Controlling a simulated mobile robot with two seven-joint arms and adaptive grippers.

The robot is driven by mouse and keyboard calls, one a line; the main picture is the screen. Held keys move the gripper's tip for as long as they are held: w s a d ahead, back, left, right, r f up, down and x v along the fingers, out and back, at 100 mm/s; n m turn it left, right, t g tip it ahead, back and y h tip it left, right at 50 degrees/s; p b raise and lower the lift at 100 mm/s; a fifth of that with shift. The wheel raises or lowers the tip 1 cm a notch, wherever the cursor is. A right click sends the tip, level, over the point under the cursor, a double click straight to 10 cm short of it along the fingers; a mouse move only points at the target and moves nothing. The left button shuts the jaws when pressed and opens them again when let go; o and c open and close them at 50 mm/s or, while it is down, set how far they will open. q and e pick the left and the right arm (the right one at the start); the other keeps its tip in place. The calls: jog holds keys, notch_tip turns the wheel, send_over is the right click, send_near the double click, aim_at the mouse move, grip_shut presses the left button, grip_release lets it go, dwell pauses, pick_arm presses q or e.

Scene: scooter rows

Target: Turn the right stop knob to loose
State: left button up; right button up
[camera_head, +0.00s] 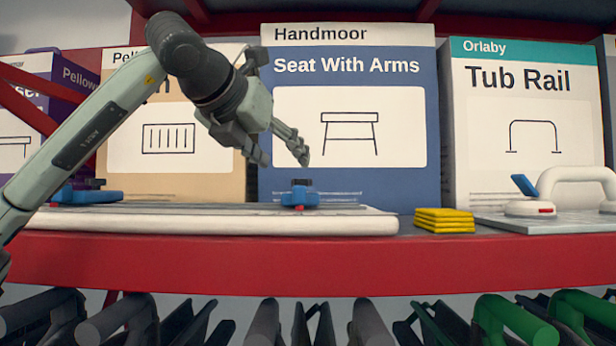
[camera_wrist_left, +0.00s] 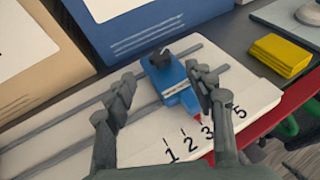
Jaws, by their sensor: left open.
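The right stop (camera_head: 300,197) is a blue block on the rails of a white board (camera_head: 250,224), with a dark knob (camera_head: 302,183) on top. The left wrist view shows the stop (camera_wrist_left: 180,84), its dark knob (camera_wrist_left: 160,59) and a red pointer (camera_wrist_left: 198,117) by the printed numbers, close to the 3. Which way the knob is turned, I cannot tell. My left gripper (camera_head: 285,161) is open and empty, pointing down just above the right stop, with its fingers apart. The left stop (camera_head: 88,194) is similar and sits at the board's left. My right gripper is not in view.
Boxes stand close behind the board, among them the blue Handmoor box (camera_head: 350,180) and the Tub Rail box (camera_head: 530,180). Yellow pads (camera_head: 444,220) lie right of the board, beside a grey panel with a white handle (camera_head: 578,176). The red shelf edge (camera_head: 300,265) runs in front.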

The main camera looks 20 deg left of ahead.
aim_at(302, 183)
pick_arm(q)
jog(key=x, duration=0.7)
jog(key=shift+w+f, duration=0.1)
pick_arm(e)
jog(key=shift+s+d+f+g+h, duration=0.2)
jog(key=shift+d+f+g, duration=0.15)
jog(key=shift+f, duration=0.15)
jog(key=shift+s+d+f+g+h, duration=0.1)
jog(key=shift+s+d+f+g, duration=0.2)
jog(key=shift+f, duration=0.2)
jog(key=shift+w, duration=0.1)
pick_arm(q)
jog(key=c, duration=1.1)
jog(key=shift+c, duration=0.2)
jog(key=shift+d+n+y+b, duration=0.15)
jog(key=shift+n+y+b, duration=0.3)
jog(key=shift+n+y, duration=0.4)
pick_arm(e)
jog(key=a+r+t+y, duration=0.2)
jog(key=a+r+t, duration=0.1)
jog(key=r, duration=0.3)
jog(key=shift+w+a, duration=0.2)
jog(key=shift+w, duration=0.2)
